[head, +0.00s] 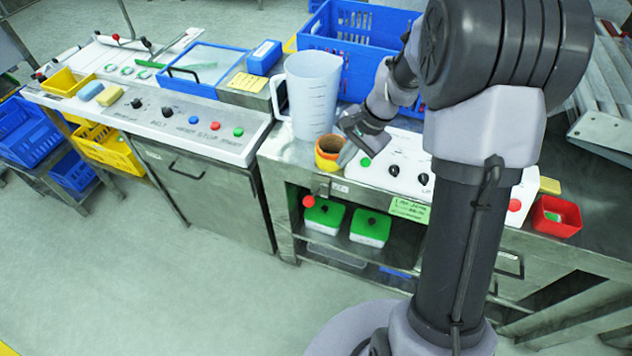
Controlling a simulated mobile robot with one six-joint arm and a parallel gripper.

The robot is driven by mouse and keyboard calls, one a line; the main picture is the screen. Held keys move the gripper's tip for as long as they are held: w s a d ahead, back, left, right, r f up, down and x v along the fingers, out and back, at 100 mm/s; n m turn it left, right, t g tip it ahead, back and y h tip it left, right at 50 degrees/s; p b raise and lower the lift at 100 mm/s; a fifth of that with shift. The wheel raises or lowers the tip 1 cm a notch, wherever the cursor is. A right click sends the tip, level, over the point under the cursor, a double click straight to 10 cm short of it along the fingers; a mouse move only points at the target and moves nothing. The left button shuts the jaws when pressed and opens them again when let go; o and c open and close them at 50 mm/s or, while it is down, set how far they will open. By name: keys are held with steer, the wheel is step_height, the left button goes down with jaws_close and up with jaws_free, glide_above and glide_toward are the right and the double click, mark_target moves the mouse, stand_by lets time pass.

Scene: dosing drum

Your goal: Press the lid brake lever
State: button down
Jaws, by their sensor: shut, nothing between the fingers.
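My gripper (346,155) is shut and empty, low over the steel counter beside an orange and yellow ring-shaped cup. A red ball knob (309,201) sits at the counter's front edge, below and left of my gripper and apart from it. It may be the lid brake lever, but its label is too small to read. I cannot tell for certain which one is the brake lever. My arm hides part of the right-hand control panel and the drum area behind it.
A clear measuring jug (312,95) and the orange and yellow cup (329,152) stand close to my gripper. A white panel (385,165) with black knobs lies to the right. Blue crates (350,30) are behind. A red bin (556,215) is at right. The floor in front is clear.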

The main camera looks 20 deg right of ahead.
steer(key=b, duration=0.4)
glide_toward(313, 196)
step_height(313, 196, down, 2)
steer(key=w+d, duration=0.1)
steer(key=d, duration=0.1)
steer(key=a+f, duration=0.1)
steer(key=s+a+f+b, duration=0.1)
steer(key=a, duration=0.1)
steer(key=shift+a+f+b, duration=0.2)
steer(key=shift+f+b, duration=0.05)
steer(key=shift+b, duration=0.05)
steer(key=shift+w+f, duration=0.1)
steer(key=shift+w, duration=0.05)
